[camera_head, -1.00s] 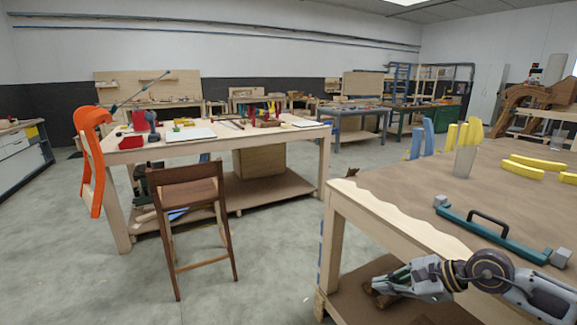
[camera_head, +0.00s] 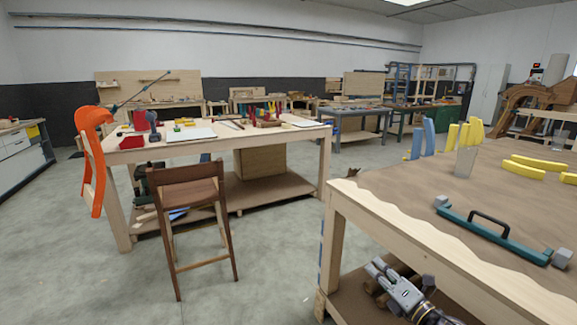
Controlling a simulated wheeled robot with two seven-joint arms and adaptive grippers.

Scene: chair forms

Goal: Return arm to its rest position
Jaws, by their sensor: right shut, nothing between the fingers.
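My right gripper (camera_head: 381,272) shows at the bottom right, in front of the near workbench (camera_head: 347,210) and below its top edge. Its fingers point up and to the left, and I see nothing held in them. The gripper looks shut. Most of the right arm is out of the frame at the bottom. My left gripper and left arm are not in view.
On the near bench lie a teal clamp with a black handle (camera_head: 497,236), a grey cup (camera_head: 465,161) and yellow curved pieces (camera_head: 522,169). A wooden stool (camera_head: 187,190) stands before another workbench (camera_head: 322,155). The floor between is clear.

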